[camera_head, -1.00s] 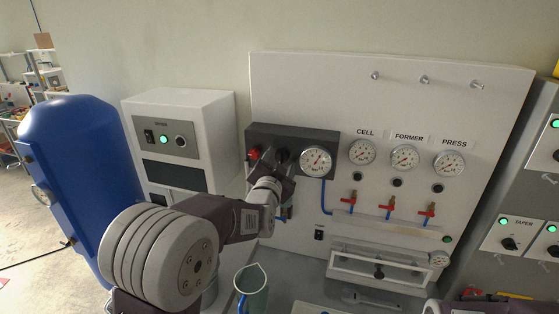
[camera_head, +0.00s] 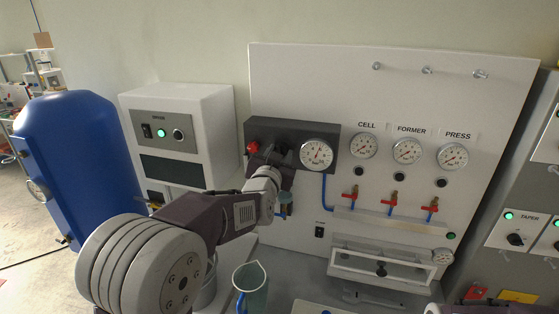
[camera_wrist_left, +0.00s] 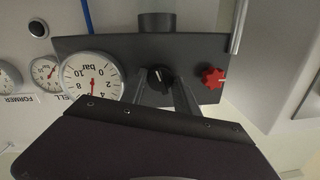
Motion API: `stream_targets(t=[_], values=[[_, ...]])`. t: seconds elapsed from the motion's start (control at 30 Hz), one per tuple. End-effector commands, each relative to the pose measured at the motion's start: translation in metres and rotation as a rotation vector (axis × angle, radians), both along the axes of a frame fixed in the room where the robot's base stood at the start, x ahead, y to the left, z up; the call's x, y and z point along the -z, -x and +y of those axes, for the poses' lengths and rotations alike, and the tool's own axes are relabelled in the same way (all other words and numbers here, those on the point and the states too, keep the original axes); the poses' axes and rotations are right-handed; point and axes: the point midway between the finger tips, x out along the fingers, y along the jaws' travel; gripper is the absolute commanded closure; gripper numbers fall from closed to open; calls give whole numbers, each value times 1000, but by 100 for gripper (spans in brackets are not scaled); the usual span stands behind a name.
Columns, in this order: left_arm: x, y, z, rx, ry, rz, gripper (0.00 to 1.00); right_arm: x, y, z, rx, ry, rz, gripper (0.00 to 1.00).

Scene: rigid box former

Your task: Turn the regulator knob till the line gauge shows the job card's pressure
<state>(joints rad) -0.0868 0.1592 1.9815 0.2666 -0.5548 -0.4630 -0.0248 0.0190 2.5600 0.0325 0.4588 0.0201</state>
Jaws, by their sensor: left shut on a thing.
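The regulator knob (camera_wrist_left: 160,78) is black with a white mark. It sits on the dark regulator block (camera_head: 331,135) at the panel's left. My left gripper (camera_head: 284,156) is shut on the knob, with one finger on each side of it in the left wrist view (camera_wrist_left: 161,93). The line gauge (camera_head: 317,154) is the large white dial beside the knob. In the left wrist view it appears upside down (camera_wrist_left: 75,72), its red needle pointing between what look like 4 and 6 bar. No job card figure can be read. My right gripper is out of view.
A red knob (camera_head: 253,147) is left of the regulator knob. Smaller CELL (camera_head: 364,146), FORMER (camera_head: 407,151) and PRESS (camera_head: 453,156) gauges stand to the right, above red valves (camera_head: 391,203). A jug (camera_head: 250,287) stands on the bench below. A blue tank (camera_head: 78,160) is far left.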

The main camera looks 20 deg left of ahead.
Motion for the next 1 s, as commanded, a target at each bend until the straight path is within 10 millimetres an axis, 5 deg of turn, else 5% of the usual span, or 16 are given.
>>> stream_targets(t=[0.87, 0.9, 0.97, 1.0], values=[[0, 0, 0, 0, 176, 8, 100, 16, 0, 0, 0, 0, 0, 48], [0, 0, 0, 0, 176, 8, 58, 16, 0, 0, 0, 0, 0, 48], [0, 0, 0, 0, 176, 8, 42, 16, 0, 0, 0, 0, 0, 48], [0, 0, 0, 0, 176, 8, 42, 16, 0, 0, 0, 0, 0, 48]])
